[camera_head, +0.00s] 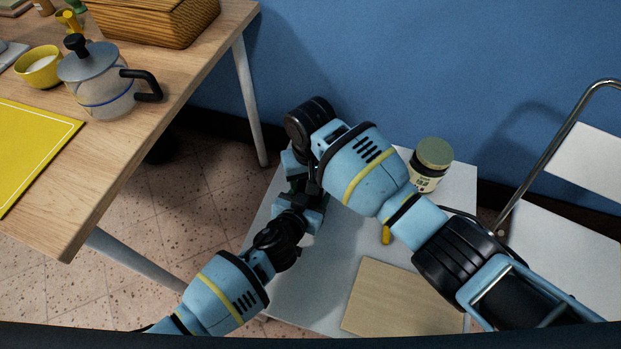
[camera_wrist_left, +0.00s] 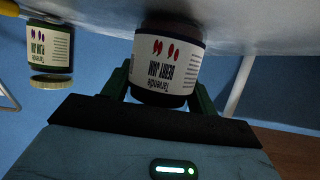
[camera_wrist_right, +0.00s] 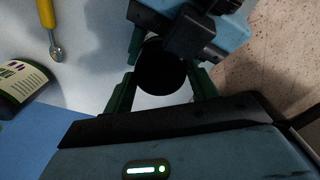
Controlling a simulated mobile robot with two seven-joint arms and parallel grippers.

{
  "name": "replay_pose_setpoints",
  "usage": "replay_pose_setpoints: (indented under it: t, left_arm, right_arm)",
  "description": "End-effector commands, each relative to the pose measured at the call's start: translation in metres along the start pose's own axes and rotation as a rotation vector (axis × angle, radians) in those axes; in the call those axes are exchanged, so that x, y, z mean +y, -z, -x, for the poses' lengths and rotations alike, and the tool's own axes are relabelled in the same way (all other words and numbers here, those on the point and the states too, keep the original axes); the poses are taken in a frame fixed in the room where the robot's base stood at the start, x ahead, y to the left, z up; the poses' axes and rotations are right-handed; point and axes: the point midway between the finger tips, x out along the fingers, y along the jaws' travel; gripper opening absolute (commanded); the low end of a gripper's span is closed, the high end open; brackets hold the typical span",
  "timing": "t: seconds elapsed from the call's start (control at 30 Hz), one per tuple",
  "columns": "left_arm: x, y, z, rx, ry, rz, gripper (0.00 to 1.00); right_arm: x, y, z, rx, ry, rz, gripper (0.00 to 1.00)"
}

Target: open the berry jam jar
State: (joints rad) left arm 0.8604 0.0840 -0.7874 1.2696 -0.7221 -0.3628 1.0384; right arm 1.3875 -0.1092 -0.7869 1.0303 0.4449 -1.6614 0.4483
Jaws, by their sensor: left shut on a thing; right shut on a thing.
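The berry jam jar (camera_wrist_left: 168,68) appears upside down in the left wrist view, with a white label. It is between the fingers of my left gripper (camera_wrist_left: 158,88), which is shut on its body. In the right wrist view the jar's round black lid (camera_wrist_right: 161,70) is between the fingers of my right gripper (camera_wrist_right: 160,82), which is shut on it from above. Part of my left gripper shows beside the lid there. In the head view my right arm hides the jar. I cannot tell whether the lid is loose.
The white table (camera_head: 312,285) holds another jar (camera_head: 430,168) with an olive lid, a yellow-handled utensil (camera_wrist_right: 50,25) and a wooden board (camera_head: 400,300). A chair (camera_head: 560,215) stands right. A wooden table (camera_head: 150,130) at left holds a glass pot (camera_head: 100,85) and a yellow bowl (camera_head: 38,70).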

Motion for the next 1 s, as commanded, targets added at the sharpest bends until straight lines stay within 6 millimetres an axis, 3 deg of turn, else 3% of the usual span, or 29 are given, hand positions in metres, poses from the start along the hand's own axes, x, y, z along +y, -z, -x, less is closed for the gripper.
replay_pose_setpoints:
  t: [0.4,0.43,0.57,1.0]
  left_arm:
    - [-0.0005,-0.0007,0.0,-0.001,0.001,0.0,0.0]
    - [-0.0005,-0.0007,0.0,-0.001,0.001,0.0,0.0]
    - [-0.0004,-0.0007,0.0,-0.001,0.001,0.0,0.0]
    - [0.0008,-0.0004,-0.0001,-0.001,-0.001,-0.001,0.0]
  right_arm:
    - [0.0002,0.0002,0.0003,0.001,0.0,0.069,0.31]
    - [0.0002,0.0002,0.0003,0.001,0.0,0.069,0.6]
    - [0.0001,0.0002,0.0002,0.001,0.0,0.068,0.77]
    - [-0.0037,-0.0005,0.0043,0.0,0.007,0.072,0.8]
